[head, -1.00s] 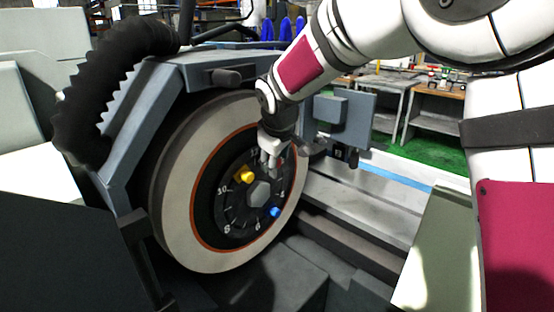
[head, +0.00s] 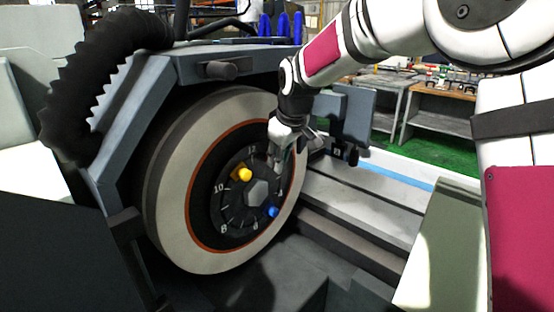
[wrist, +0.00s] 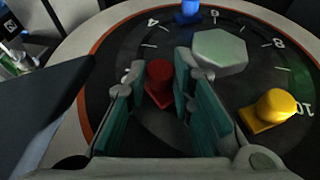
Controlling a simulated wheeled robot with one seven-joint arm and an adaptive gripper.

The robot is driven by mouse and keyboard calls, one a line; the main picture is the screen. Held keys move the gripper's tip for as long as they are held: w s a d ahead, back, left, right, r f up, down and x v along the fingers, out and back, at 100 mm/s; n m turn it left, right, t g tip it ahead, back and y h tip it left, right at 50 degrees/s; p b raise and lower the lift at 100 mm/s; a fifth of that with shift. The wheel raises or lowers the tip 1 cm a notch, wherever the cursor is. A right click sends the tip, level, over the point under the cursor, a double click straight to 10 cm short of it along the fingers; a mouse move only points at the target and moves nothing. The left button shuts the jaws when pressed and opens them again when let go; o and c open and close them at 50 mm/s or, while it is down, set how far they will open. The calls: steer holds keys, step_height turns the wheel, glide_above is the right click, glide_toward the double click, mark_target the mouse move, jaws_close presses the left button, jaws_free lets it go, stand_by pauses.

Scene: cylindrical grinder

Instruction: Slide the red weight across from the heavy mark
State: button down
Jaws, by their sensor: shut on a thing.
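The red weight (wrist: 158,86) shows in the wrist view between the teal-padded fingers of my gripper (wrist: 162,75), which is shut on it. The weight sits on the dark face of the grinding wheel's hub, on the side of the 4 mark. In the head view my gripper (head: 282,158) is at the upper right of the numbered hub face (head: 235,213) and hides the red weight. A yellow weight (head: 243,174) sits at the upper left of the hub, near the 10. A blue weight (head: 272,211) sits at the lower right. I cannot make out a heavy mark.
The hub has a grey hex nut (wrist: 220,50) at its centre, close to my fingers. The pale grinding wheel (head: 172,210) surrounds the hub, under a grey guard (head: 130,135). A grey block (head: 345,115) stands right of my gripper, above the machine's rails (head: 370,200).

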steer(key=shift+w+d+f+b, duration=0.85)
steer(key=shift+w+d+f, duration=0.1)
steer(key=shift+w+f, duration=0.1)
steer(key=shift+d, duration=0.1)
steer(key=c, duration=1.4)
jaws_free()
steer(key=shift+r, duration=0.1)
steer(key=v, duration=1.1)
steer(key=shift+d+r, duration=0.15)
steer(key=shift+r, duration=0.15)
steer(key=shift+s, duration=0.1)
